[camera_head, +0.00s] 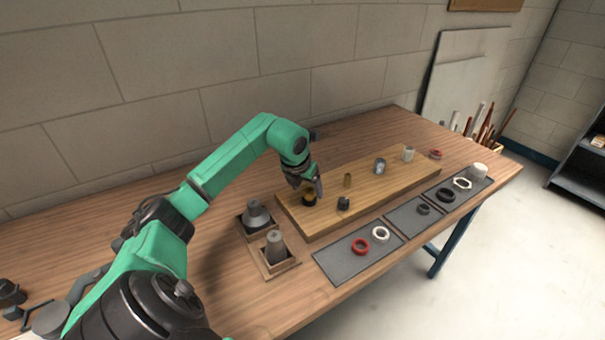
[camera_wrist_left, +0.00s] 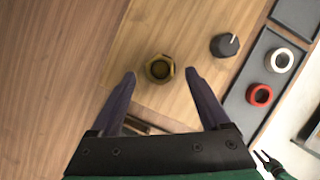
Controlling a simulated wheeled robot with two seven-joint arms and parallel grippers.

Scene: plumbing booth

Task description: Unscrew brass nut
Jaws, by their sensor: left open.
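The brass nut (camera_wrist_left: 159,68) sits on the wooden board (camera_wrist_left: 213,15), and its hexagonal rim shows in the left wrist view. In the head view the brass nut (camera_head: 309,199) is near the board's left end, partly behind my left gripper. My left gripper (camera_wrist_left: 162,80) is open, with one finger to each side of the nut and the nut just past the fingertips. It also shows above the nut in the head view (camera_head: 308,188).
A black knob (camera_head: 343,203) stands close to the nut's right. Grey mats hold a red ring (camera_head: 360,246), a white ring (camera_head: 380,233) and other parts at the front. The table's left is mostly clear.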

